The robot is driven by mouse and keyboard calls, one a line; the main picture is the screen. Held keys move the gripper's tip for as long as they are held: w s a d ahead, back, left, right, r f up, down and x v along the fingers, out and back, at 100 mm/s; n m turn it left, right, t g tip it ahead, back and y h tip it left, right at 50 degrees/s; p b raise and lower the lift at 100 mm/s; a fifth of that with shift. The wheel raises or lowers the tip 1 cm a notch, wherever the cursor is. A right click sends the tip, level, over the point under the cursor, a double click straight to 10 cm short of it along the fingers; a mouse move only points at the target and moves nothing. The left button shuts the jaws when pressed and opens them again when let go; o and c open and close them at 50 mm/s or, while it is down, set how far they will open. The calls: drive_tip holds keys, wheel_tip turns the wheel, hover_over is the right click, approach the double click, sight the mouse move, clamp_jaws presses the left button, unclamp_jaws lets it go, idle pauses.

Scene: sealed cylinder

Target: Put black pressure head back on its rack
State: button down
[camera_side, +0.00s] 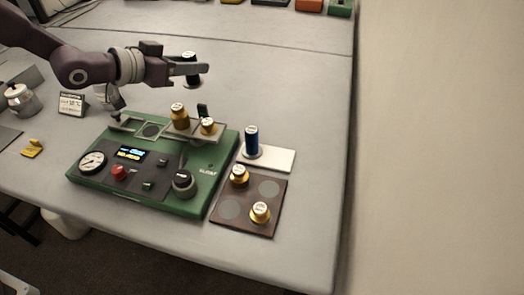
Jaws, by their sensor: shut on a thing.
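My gripper (194,69) is shut on the black pressure head (191,83), a small dark cylinder with a light label on top. It is held upright in the air above and behind the green device (215,165). The fingers hide its middle. A white plate (281,159) right of the device bears an upright blue cylinder (252,140) at its left end; its right part is bare. I cannot tell for certain whether this plate is the rack.
Brass weights (180,117) stand on the device's rear bracket. A brown board (231,209) with round pads bears two brass pieces. A small sign (72,103), a metal pot (19,98) and a yellow item (32,148) are at left. The table behind the plate is clear.

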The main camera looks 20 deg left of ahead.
drive_tip(key=s+d+f+n+t+y, duration=0.1)
drive_tip(key=s+d+y, duration=0.1)
drive_tip(key=d, duration=0.8)
drive_tip(key=s+d+f+n+y, duration=0.1)
drive_tip(key=s+d+f+n, duration=0.1)
drive_tip(key=d, duration=0.9)
drive_tip(key=f, duration=0.9)
drive_tip(key=shift+s+d+f, duration=0.25)
drive_tip(key=shift+s+f, duration=0.15)
drive_tip(key=shift+f, duration=0.25)
drive_tip(key=shift+f, duration=0.1)
drive_tip(key=c, duration=1.1)
unclamp_jaws()
